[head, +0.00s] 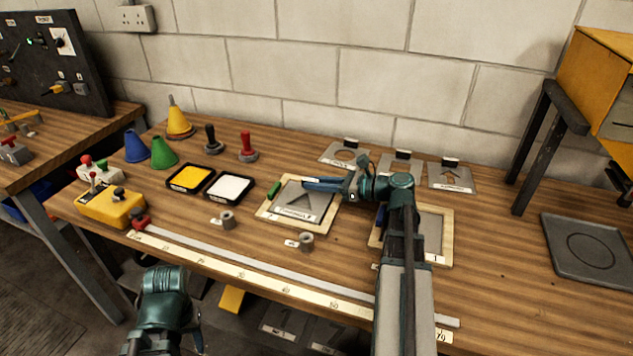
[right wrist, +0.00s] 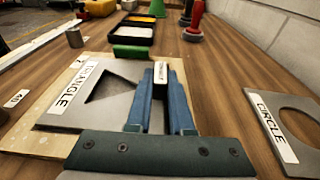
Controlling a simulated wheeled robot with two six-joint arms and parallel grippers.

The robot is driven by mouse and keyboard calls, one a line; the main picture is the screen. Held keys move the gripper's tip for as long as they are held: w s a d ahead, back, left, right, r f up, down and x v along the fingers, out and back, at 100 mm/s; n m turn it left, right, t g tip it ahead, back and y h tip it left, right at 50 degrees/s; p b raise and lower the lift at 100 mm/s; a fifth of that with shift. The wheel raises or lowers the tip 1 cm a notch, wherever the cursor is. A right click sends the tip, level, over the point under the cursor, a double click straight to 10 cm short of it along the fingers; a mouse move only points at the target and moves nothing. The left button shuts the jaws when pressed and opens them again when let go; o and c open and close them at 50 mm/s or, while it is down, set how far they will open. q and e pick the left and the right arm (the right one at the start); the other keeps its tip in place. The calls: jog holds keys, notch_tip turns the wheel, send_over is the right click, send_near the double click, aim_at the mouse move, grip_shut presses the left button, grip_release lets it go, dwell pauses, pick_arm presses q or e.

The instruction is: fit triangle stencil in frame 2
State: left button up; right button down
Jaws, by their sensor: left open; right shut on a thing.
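The triangle stencil (head: 291,208), a grey plate with a dark triangular cutout and a TRIANGLE label, is over the light wooden frame (head: 265,211) with the green clamp (head: 275,189). It also shows in the right wrist view (right wrist: 112,112). I cannot tell whether it is seated flat or slightly raised. My right gripper (head: 309,184) is shut on the stencil's small labelled tab (right wrist: 160,75); its blue fingers cover part of the plate. My left gripper (head: 190,318) is at the bottom left, open and away from the stencil, its fingers mostly hidden.
A second wooden frame (head: 442,258) is partly behind my right arm. A circle stencil (head: 345,153) and an arrow stencil (head: 452,178) lie at the back. Paint trays (head: 189,179), cones (head: 163,152) and red and black handles stand left. A long ruler (head: 252,278) runs along the front.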

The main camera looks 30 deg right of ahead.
jog(key=shift+r, duration=0.3)
jog(key=shift+d+r, duration=0.1)
jog(key=c, duration=0.7)
grip_release()
jog(key=shift+w+d+p, duration=0.15)
jog(key=shift+p, duration=0.2)
jog(key=shift+p+v, duration=0.65)
jog(key=shift+v, duration=3.35)
